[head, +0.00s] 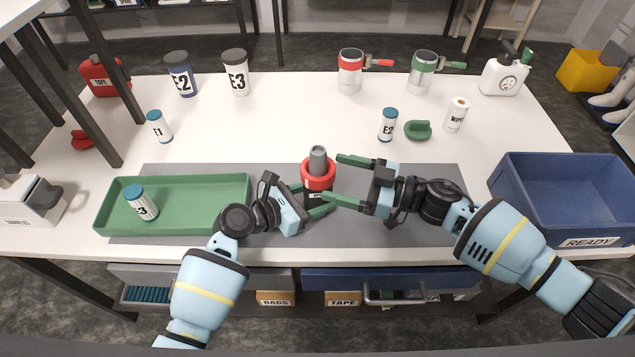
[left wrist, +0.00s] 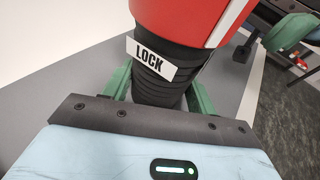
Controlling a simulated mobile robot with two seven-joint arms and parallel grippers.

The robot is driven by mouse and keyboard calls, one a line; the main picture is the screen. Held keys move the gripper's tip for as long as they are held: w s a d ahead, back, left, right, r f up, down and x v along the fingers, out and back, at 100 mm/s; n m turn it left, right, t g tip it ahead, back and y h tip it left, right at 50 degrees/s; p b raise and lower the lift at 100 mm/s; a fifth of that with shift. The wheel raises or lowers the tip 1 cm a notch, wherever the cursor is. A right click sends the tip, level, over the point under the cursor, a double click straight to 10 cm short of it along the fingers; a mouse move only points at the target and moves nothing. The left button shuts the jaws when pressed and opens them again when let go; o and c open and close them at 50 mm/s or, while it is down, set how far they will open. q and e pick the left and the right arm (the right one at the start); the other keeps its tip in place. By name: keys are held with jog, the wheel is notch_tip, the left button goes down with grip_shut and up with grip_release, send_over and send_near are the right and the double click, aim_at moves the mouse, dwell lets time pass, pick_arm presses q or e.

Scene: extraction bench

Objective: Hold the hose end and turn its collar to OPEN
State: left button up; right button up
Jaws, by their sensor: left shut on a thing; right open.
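The hose end stands upright on the grey mat (head: 420,225), with a grey tip (head: 318,158) over a red collar (head: 318,178). In the left wrist view the red collar (left wrist: 185,16) has a white stripe, and the black ribbed body (left wrist: 165,85) below it carries a white LOCK label (left wrist: 150,58). My left gripper (head: 314,203) is shut on the black body below the collar. My right gripper (head: 334,178) is open at the collar's right, one green finger behind it and one in front; whether they touch it I cannot tell.
A green tray (head: 175,221) holding a bottle stands left of my left gripper. A blue READY crate (head: 570,185) stands at the right. Several bottles and cups line the back.

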jog(key=shift+v, duration=2.1)
jog(key=shift+a, duration=0.1)
jog(key=s+a+m+t+h, duration=0.5)
jog(key=s+m+t+h, duration=0.1)
jog(key=m+t+h, duration=0.4)
jog(key=shift+s+t, duration=0.2)
jog(key=shift+t, duration=0.3)
jog(key=shift+w, duration=0.1)
